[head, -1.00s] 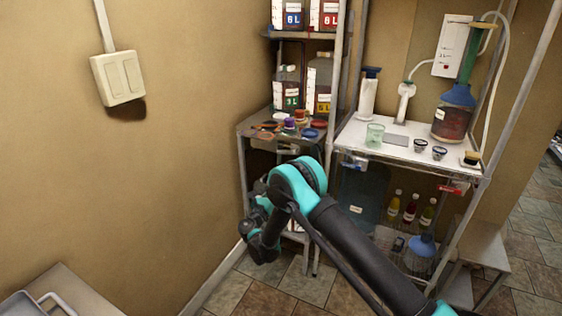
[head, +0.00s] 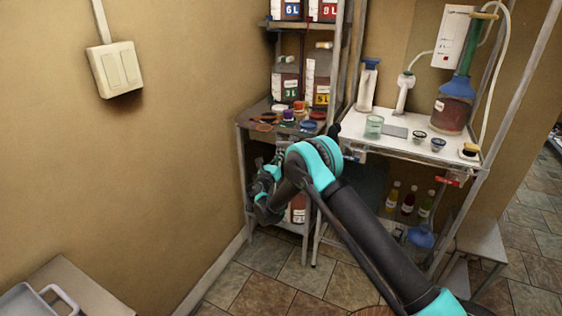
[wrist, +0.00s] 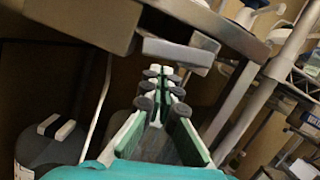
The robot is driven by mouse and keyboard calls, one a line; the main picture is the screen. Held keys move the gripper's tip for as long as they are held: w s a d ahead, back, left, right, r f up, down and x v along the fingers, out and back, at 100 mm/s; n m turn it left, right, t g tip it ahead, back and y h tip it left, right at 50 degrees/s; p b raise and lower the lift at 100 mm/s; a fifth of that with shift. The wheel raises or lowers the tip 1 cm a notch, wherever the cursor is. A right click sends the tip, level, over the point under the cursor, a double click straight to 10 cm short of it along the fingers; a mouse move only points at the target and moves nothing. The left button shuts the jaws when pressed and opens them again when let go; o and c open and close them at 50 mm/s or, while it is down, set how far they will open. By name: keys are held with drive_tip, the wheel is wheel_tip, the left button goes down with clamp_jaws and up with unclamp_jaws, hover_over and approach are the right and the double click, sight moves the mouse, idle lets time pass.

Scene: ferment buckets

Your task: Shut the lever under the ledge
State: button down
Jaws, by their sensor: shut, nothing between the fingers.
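In the wrist view, the grey ledge (wrist: 215,18) crosses the top. A box-like body (wrist: 80,22) hangs under it, and a flat grey bar (wrist: 180,52) that looks like the lever sits just right of that body. My gripper (wrist: 165,74) is shut and empty, its tips pointing at the bar from just below; whether they touch it I cannot tell. In the head view, my arm reaches to the left shelf unit (head: 262,108). My own arm hides most of the space under its ledge there, and the fingertips are not clear.
Jars and small lids stand on the left unit. In the wrist view, a dark container (wrist: 45,148) stands lower left.

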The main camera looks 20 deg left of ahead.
drive_tip(key=shift+a+r, duration=0.1)
drive_tip(key=shift+r, duration=0.1)
drive_tip(key=shift+w+a+r+m, duration=0.1)
drive_tip(key=shift+a+r+m, duration=0.15)
drive_tip(key=shift+r+m, duration=0.25)
drive_tip(key=shift+a+r+m, duration=0.2)
drive_tip(key=shift+r+m, duration=0.2)
drive_tip(key=shift+r, duration=0.05)
